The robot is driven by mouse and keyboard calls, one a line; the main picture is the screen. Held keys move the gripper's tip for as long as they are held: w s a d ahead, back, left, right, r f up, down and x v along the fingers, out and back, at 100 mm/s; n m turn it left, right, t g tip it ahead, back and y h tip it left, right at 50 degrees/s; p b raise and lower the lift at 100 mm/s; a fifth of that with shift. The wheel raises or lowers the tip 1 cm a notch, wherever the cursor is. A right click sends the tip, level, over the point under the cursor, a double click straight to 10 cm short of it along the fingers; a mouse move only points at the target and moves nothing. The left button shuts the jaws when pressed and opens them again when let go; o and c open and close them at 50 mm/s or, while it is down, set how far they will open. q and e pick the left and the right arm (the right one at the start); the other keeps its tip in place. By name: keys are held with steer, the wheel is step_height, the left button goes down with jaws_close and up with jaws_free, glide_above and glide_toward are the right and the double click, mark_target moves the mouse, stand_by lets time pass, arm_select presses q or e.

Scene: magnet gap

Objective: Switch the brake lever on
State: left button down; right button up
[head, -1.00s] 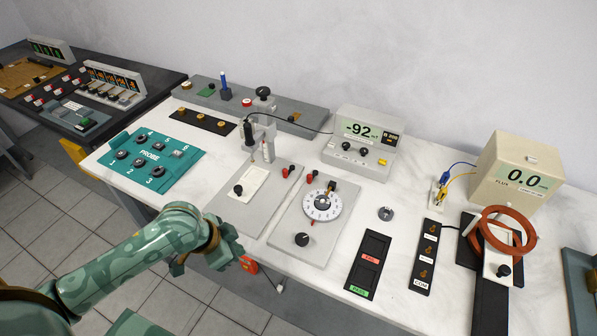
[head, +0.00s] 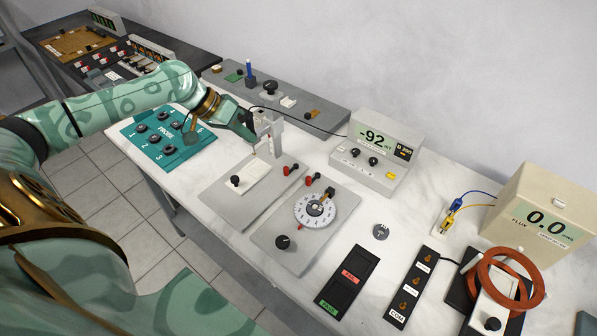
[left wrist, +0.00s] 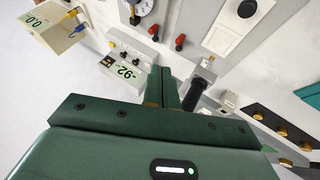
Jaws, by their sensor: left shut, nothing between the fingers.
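Two small red-capped levers stand on the grey plates: one (head: 287,170) on the left plate and one (head: 309,181) beside the dial (head: 315,209). They also show in the left wrist view, one near the dial (left wrist: 153,30) and one nearer the white panel (left wrist: 180,42). No readable label tells me which is the brake lever. My left gripper (head: 247,126) is shut and empty, beside the upright grey probe stand (head: 276,137). In the left wrist view its fingers (left wrist: 180,90) are together, close to a black cylindrical part (left wrist: 203,75); I cannot tell whether they touch it.
A teal probe board (head: 150,152) lies left of the stand, below my left forearm. A meter (head: 376,146) reading -92 stands behind the dial plate, with a cable running to the stand. A flux meter (head: 540,215) and orange coil (head: 508,256) stand at right.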

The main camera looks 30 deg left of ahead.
arm_select(q)
steer(key=b+x, duration=0.5)
steer(key=x, duration=1.5)
steer(key=shift+s+a+b, duration=0.1)
steer(key=shift+b, duration=0.25)
